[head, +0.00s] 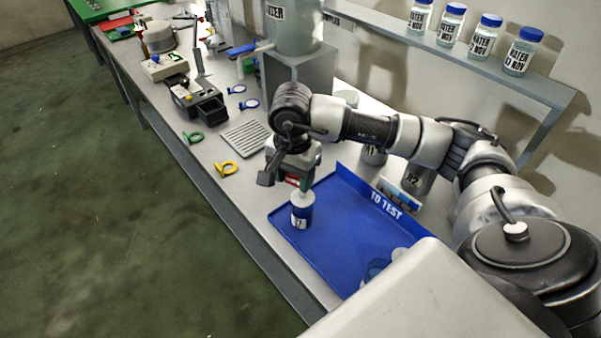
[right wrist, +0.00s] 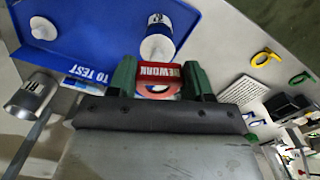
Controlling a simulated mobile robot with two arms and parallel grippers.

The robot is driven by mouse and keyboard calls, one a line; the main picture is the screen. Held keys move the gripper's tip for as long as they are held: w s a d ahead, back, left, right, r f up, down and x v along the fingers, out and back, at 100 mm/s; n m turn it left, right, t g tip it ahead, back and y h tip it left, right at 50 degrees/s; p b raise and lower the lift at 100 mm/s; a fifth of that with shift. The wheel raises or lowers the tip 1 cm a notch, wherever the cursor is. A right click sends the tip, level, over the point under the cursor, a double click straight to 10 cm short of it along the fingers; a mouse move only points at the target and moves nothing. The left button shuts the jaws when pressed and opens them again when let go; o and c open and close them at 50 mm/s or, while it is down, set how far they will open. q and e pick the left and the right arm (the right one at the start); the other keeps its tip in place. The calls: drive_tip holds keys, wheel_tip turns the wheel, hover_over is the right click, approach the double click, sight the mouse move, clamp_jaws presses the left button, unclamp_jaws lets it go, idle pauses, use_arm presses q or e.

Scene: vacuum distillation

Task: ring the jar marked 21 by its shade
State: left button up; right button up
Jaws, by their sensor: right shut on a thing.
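My right gripper (head: 291,184) is shut on a red tag marked REWORK, with a ring-like round part; the tag shows between the green fingers in the right wrist view (right wrist: 158,70). A white-topped jar with a dark blue body (head: 301,212) stands upright in the blue TO TEST tray (head: 340,228), just below the gripper in the head view. Its label ends in 1; the full number is hard to read. It also shows in the right wrist view (right wrist: 158,46), apart from the fingers. A yellow ring (head: 227,168), a green ring (head: 193,137) and blue rings (head: 249,104) lie on the bench.
Another jar (head: 376,268) stands at the tray's near end, partly hidden by my body. A slotted grey plate (head: 245,138) lies left of my gripper. WATER jars (head: 484,38) line the shelf.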

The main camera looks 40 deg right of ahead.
drive_tip(key=shift+w+f, duration=0.1)
drive_tip(key=shift+f, duration=0.25)
drive_tip(key=shift+f+b, duration=0.4)
drive_tip(key=shift+f, duration=1.05)
use_arm(q)
drive_tip(key=shift+f+b, duration=2.05)
drive_tip(key=shift+f, duration=0.4)
use_arm(e)
drive_tip(key=shift+f, duration=1.5)
use_arm(q)
drive_tip(key=shift+w, duration=0.1)
drive_tip(key=shift+a, duration=0.1)
use_arm(e)
drive_tip(key=o, duration=1.1)
drive_tip(key=shift+r, duration=0.15)
wheel_tip(320, 180, up, 11)
drive_tip(key=shift+f+b, duration=0.2)
drive_tip(key=shift+b, duration=0.7)
use_arm(q)
drive_tip(key=shift+f, duration=0.9)
